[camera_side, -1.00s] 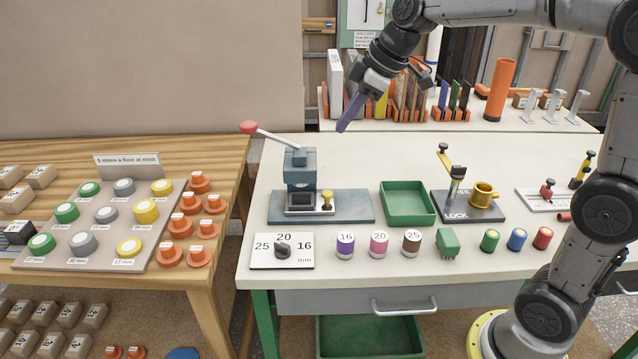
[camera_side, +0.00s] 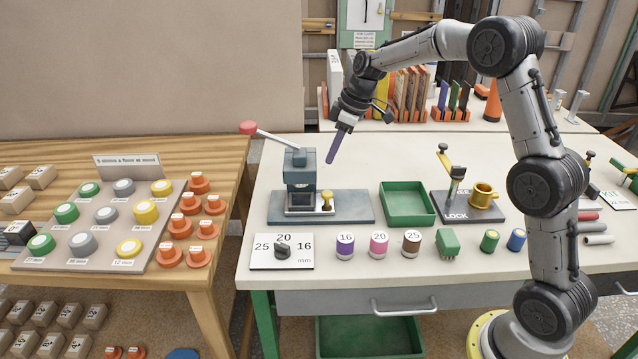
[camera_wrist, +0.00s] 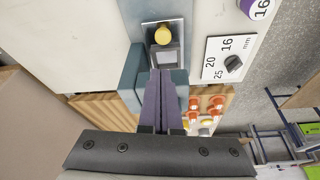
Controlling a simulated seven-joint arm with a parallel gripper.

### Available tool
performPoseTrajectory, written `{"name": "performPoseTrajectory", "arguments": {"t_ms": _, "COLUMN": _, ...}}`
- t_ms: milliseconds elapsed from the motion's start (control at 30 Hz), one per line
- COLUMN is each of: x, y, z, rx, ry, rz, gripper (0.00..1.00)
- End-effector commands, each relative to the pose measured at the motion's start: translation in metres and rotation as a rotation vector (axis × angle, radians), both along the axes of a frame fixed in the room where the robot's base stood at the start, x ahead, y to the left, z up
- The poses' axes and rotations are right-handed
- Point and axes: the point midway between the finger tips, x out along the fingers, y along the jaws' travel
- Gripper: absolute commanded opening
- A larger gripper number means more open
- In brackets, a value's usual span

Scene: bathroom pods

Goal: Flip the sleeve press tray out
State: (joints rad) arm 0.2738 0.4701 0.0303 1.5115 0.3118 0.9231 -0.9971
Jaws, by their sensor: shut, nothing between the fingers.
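The sleeve press (camera_side: 300,170) is a blue-grey block on a flat blue-grey base (camera_side: 352,207), with a raised lever ending in a red knob (camera_side: 249,127). Its tray (camera_side: 303,201) is a pale-framed plate low at the press front, with a yellow knob (camera_side: 327,199) at its right. In the wrist view the yellow knob (camera_wrist: 163,35) and tray (camera_wrist: 168,57) show beyond my fingertips. My gripper (camera_side: 330,160) has purple fingers, shut and empty, pointing down above and to the right of the press, apart from it. In the wrist view the fingers (camera_wrist: 160,75) overlap the press body (camera_wrist: 132,78).
A size dial plate (camera_side: 282,251) lies in front of the press. Labelled sleeves (camera_side: 379,244) stand to its right. A green tray (camera_side: 406,203) and a lock fixture (camera_side: 466,204) stand further right. The bench between press and green tray is clear.

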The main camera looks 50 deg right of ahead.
Motion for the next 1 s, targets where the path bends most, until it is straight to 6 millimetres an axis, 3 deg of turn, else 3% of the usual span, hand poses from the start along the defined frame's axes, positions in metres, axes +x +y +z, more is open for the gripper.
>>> {"name": "performPoseTrajectory", "arguments": {"t_ms": 167, "x": 0.002, "y": 0.002, "z": -0.008, "rx": 0.0, "ry": 0.001, "rz": 0.0, "gripper": 0.0}}
{"name": "performPoseTrajectory", "arguments": {"t_ms": 700, "x": 0.025, "y": 0.016, "z": -0.085, "rx": 0.001, "ry": 0.002, "rz": 0.001, "gripper": 0.0}}
{"name": "performPoseTrajectory", "arguments": {"t_ms": 1000, "x": 0.028, "y": 0.018, "z": -0.094, "rx": 0.0, "ry": 0.0, "rz": 0.001, "gripper": 0.0}}
